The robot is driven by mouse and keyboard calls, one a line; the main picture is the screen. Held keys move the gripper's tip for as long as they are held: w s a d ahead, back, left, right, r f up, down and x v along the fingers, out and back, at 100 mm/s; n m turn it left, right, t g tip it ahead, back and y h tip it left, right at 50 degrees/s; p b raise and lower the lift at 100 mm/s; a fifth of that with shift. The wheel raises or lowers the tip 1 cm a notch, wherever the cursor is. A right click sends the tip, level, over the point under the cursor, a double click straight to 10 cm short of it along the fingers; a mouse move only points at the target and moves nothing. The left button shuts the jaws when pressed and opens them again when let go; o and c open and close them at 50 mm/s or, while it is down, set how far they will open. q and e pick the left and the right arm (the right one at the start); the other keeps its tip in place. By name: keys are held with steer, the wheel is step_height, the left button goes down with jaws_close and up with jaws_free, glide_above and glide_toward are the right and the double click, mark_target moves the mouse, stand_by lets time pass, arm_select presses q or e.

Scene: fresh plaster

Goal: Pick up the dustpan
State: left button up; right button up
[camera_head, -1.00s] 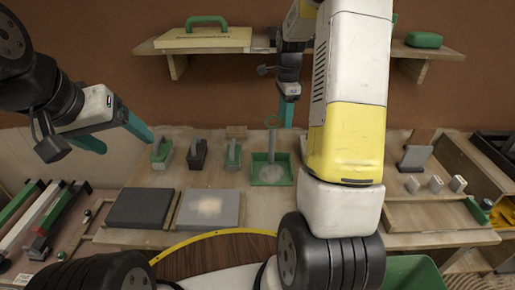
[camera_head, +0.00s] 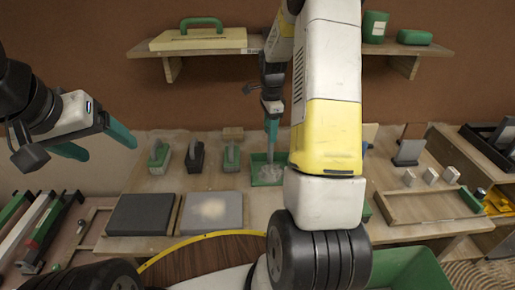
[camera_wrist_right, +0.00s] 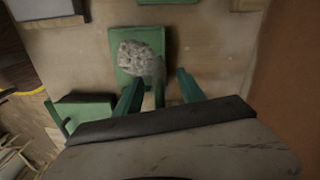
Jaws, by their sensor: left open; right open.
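A shallow green pan, which looks like the dustpan (camera_head: 265,182), rests on the bench at mid-view, with a grey mass in it. An upright handle rises beside the grey mass, mostly hidden by my right gripper in the head view. My right gripper (camera_head: 272,138) is open, pointing down above the pan. In the right wrist view its fingers (camera_wrist_right: 160,92) stand on either side of the green handle (camera_wrist_right: 160,93), and the pan (camera_wrist_right: 122,78) lies below them. Whether they touch the handle is not clear. My left gripper (camera_head: 102,150) is open and empty at the left, above the bench.
Several green and dark hand tools stand left of the pan, including a black one (camera_head: 195,157). A dark slab (camera_head: 140,214) and grey slab (camera_head: 211,212) lie in front. Another green object (camera_wrist_right: 82,114) is near the pan. A wooden shelf (camera_head: 225,50) runs behind.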

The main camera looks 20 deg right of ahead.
steer(key=shift+f, duration=0.8)
jaws_close()
stand_by(0.8)
